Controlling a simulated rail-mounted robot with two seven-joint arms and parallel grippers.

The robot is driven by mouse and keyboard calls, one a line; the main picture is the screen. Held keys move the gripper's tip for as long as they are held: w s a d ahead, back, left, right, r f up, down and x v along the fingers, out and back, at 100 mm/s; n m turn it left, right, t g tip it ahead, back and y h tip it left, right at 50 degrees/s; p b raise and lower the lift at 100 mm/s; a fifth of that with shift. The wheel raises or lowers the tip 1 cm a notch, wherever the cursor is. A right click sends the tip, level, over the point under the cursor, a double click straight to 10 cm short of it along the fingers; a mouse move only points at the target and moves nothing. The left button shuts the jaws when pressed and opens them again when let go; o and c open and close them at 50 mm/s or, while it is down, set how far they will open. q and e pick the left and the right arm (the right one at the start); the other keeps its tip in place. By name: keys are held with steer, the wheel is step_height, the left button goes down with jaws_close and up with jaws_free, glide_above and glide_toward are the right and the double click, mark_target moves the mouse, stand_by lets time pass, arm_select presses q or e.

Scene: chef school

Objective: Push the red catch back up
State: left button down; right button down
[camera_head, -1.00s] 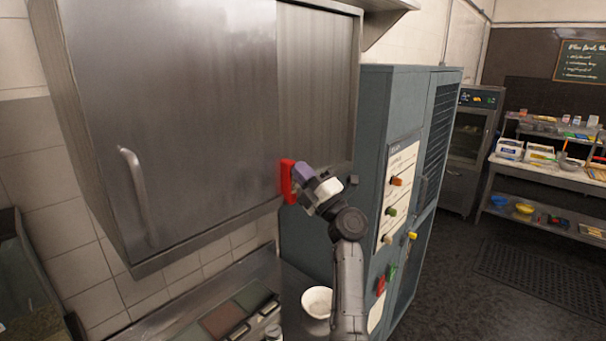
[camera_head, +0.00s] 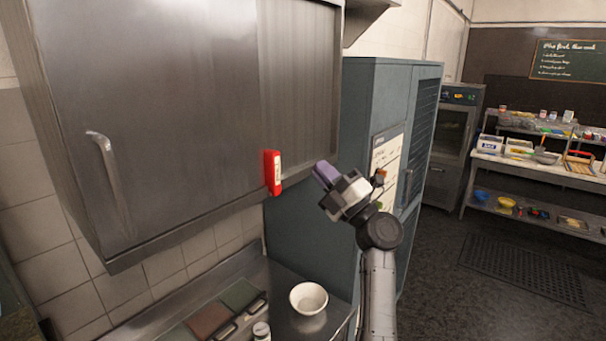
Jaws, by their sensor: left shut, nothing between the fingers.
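The red catch (camera_head: 269,173) is on the front of the steel wall cabinet (camera_head: 165,110), at the lower edge near the seam between its two panels. It stands roughly upright, with a pale strip on its right side.
Below, a steel counter holds a white bowl (camera_head: 308,297), coloured boards (camera_head: 209,318) and a small jar (camera_head: 261,331). A shelf unit (camera_head: 535,165) stands at the far right.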

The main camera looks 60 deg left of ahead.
arm_select(q)
steer(key=shift+w+d+b, duration=0.2)
steer(key=shift+w+d, duration=0.1)
steer(key=shift+d, duration=0.6)
steer(key=shift+w+d+b, duration=0.2)
steer(key=shift+w+d, duration=0.05)
steer(key=shift+d, duration=0.6)
